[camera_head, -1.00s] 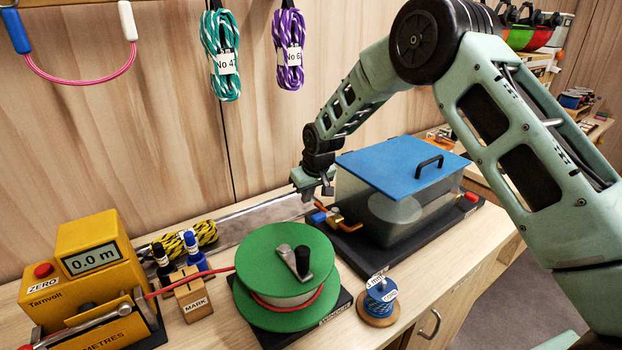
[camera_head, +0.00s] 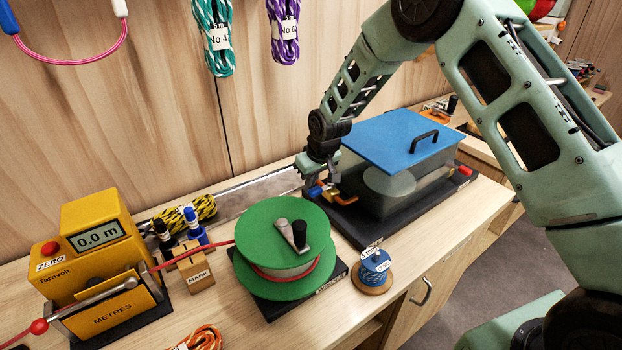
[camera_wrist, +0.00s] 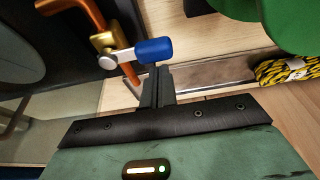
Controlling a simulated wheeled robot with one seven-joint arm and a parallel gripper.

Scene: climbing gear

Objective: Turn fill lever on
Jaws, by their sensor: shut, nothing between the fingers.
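The fill lever (camera_wrist: 154,50) has a blue grip on a pale metal arm, joined to a brass valve on a copper pipe (camera_wrist: 85,15). In the head view the blue lever (camera_head: 315,191) sits at the left end of the clear tank (camera_head: 390,190) with the blue lid. My gripper (camera_head: 312,180) is right above and beside the lever. In the wrist view my gripper's fingers (camera_wrist: 157,75) are together and empty, their tips close to the blue grip. I cannot tell whether they touch it.
A green winder reel (camera_head: 280,230) stands left of the tank, with a small blue spool (camera_head: 374,265) in front. A yellow meter (camera_head: 95,260) reads 0.0 m at left. A metal strip (camera_head: 260,188) runs along the wall behind.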

